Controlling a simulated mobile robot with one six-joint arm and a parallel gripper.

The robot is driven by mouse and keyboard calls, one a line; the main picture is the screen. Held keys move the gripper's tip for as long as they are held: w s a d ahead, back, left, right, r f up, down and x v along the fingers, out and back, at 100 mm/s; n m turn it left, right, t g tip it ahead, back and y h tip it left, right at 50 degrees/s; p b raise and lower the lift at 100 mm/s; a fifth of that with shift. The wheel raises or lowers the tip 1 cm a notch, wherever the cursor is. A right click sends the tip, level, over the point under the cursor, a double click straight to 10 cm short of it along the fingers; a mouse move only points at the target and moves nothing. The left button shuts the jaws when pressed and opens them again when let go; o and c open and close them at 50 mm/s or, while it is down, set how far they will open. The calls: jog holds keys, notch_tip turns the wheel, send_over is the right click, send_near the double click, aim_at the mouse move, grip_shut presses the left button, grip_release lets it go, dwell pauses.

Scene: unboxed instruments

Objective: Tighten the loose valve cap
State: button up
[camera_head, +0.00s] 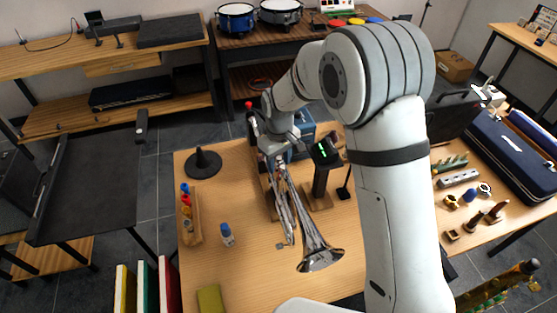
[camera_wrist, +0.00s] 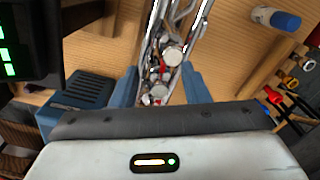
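A silver trumpet (camera_head: 290,203) lies along the wooden table (camera_head: 258,258), its bell (camera_head: 320,261) toward the front. In the wrist view the trumpet (camera_wrist: 200,14) runs away between the fingers. Two round silver valve caps show there, a farther one (camera_wrist: 173,56) and a nearer one (camera_wrist: 159,90); red bits show beside them. I cannot tell which cap is loose. My gripper (camera_wrist: 159,75) is open, its blue fingers apart on either side of the valve section, with no visible contact. In the head view my gripper (camera_head: 273,150) hides the trumpet's rear part.
A dark stand with a green display (camera_head: 325,152) is close right of the trumpet. A blue-capped bottle (camera_head: 227,235), a wooden rack of small bottles (camera_head: 190,217) and a black cone stand (camera_head: 204,163) are left.

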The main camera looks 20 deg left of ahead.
grip_shut()
jog(key=shift+m, duration=0.3)
jog(key=shift+f+m+b, duration=0.1)
jog(key=shift+m+b, duration=0.65)
jog(key=shift+m, duration=0.05)
jog(key=m+b, duration=0.2)
jog(key=m, duration=0.2)
jog(key=shift+m, duration=0.3)
jog(key=m+b, duration=0.2)
jog(key=m, duration=0.4)
jog(key=shift+m, duration=0.3)
jog(key=shift+o, duration=0.2)
grip_release()
